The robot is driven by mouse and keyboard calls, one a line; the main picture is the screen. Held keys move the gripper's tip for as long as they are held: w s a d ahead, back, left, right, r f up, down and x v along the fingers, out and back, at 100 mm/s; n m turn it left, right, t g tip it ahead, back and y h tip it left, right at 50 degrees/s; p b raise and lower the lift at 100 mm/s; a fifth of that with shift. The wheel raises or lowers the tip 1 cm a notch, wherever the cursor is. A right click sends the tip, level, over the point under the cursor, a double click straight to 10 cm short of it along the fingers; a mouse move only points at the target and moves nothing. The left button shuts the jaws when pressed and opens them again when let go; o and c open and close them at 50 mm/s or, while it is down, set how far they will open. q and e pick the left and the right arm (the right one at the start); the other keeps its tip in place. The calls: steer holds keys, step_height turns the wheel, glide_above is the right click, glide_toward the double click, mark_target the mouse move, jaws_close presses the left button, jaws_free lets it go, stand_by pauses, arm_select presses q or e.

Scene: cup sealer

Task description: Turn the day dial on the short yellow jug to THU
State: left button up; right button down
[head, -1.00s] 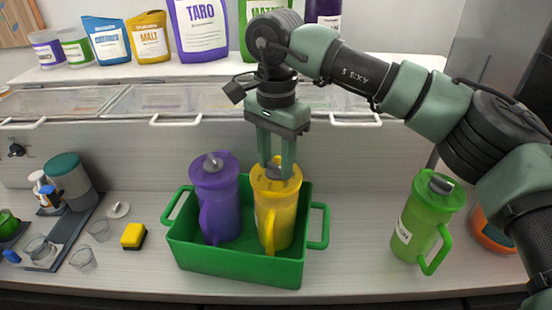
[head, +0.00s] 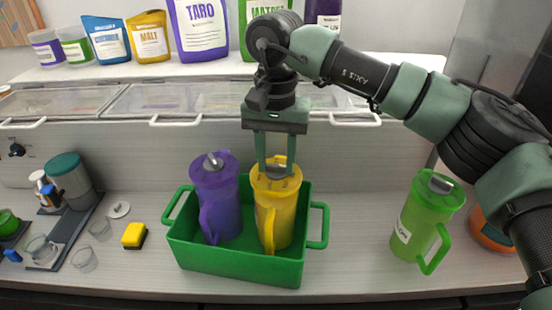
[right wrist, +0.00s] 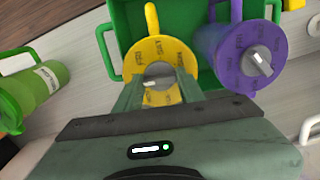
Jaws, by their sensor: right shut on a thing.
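The yellow jug (head: 282,215) stands upright in a green crate (head: 235,268), beside a purple jug (head: 217,205). Its lid (right wrist: 152,48) carries day letters around a grey dial (right wrist: 157,75); FRI and SAT are readable, and the rest are partly covered by my fingers. My right gripper (head: 276,170) points straight down over the lid, with its fingers on either side of the dial, shut on it. In the right wrist view the dial's pale mark points to the left, below FRI. My left gripper is not in view.
A green jug (head: 424,222) stands apart at the right, near an orange bowl (head: 490,232). A yellow sponge (head: 133,236) and small cups (head: 84,260) are left of the crate. Pouches line the shelf behind.

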mark_target(276, 166)
steer(key=c, duration=0.9)
jaws_free()
steer(key=shift+s, duration=0.1)
steer(key=shift+o, duration=0.2)
steer(key=shift+r, duration=0.15)
steer(key=shift+r, duration=0.3)
step_height(276, 166, up, 7)
steer(key=shift+b, duration=0.8)
